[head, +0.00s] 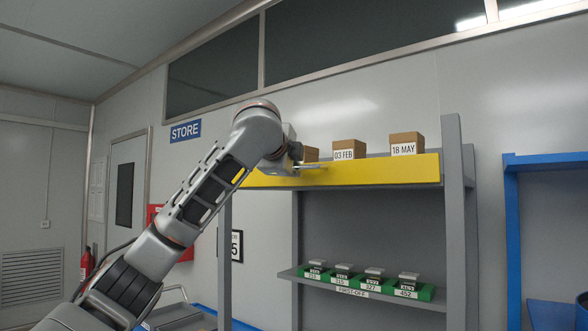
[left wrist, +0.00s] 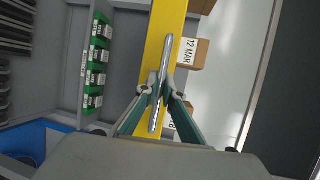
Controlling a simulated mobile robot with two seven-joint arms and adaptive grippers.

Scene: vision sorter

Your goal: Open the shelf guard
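The shelf guard (head: 390,172) is a yellow board along the front of the top shelf, with cartons showing above it. It also shows in the left wrist view (left wrist: 172,14) as a yellow strip. A silver bar handle (head: 312,167) is on its left part and crosses the strip in the left wrist view (left wrist: 166,52). My left gripper (left wrist: 160,82) has a finger on each side of the handle, tips close against the bar, and looks shut on it. My right gripper is not in view.
Dated cartons (head: 349,149) stand behind the guard. Several green bins (head: 409,289) sit on a lower grey shelf (head: 437,303). A grey post (head: 455,220) stands at the right, with a blue rack (head: 545,160) beyond it.

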